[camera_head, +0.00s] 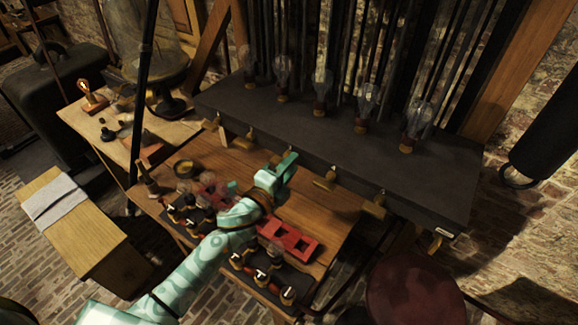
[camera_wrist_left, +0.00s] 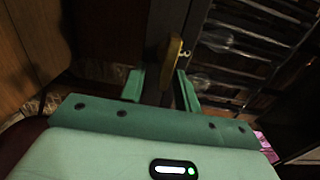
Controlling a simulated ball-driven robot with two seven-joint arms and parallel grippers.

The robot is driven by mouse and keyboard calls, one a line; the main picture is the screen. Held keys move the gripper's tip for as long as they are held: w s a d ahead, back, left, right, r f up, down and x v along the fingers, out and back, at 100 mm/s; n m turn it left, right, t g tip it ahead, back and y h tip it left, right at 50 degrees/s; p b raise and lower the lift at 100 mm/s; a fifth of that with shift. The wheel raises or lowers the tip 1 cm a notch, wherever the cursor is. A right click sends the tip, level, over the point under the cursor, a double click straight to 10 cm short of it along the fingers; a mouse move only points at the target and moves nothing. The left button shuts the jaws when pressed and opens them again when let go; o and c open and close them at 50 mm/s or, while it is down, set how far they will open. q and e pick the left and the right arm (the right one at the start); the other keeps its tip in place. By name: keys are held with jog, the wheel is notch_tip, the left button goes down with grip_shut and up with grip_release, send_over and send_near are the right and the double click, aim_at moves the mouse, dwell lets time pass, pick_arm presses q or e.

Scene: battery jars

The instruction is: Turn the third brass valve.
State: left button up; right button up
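Several brass valves stick out along the front edge of a dark bench (camera_head: 330,150). One brass valve (camera_head: 325,180) is to the right of my left gripper, and another (camera_head: 375,206) is farther right. A brass valve (camera_head: 245,142) is to its left. My left gripper (camera_head: 284,168) is at the bench front, fingers apart. In the left wrist view a brass valve (camera_wrist_left: 173,56) stands just ahead of the open fingers (camera_wrist_left: 162,90), near the right finger. I cannot tell whether they touch. My right gripper is out of view.
Glass bulbs (camera_head: 322,92) stand in a row on the bench. Below my left arm, a wooden table (camera_head: 335,215) holds a red frame (camera_head: 290,240) and several small dark holders. A dark red round thing (camera_head: 405,290) is at the bottom right.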

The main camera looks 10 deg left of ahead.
pick_arm(q)
jog(key=b+v, duration=0.1)
jog(key=v, duration=1.5)
jog(key=shift+s+r, duration=0.1)
jog(key=shift+s, duration=0.05)
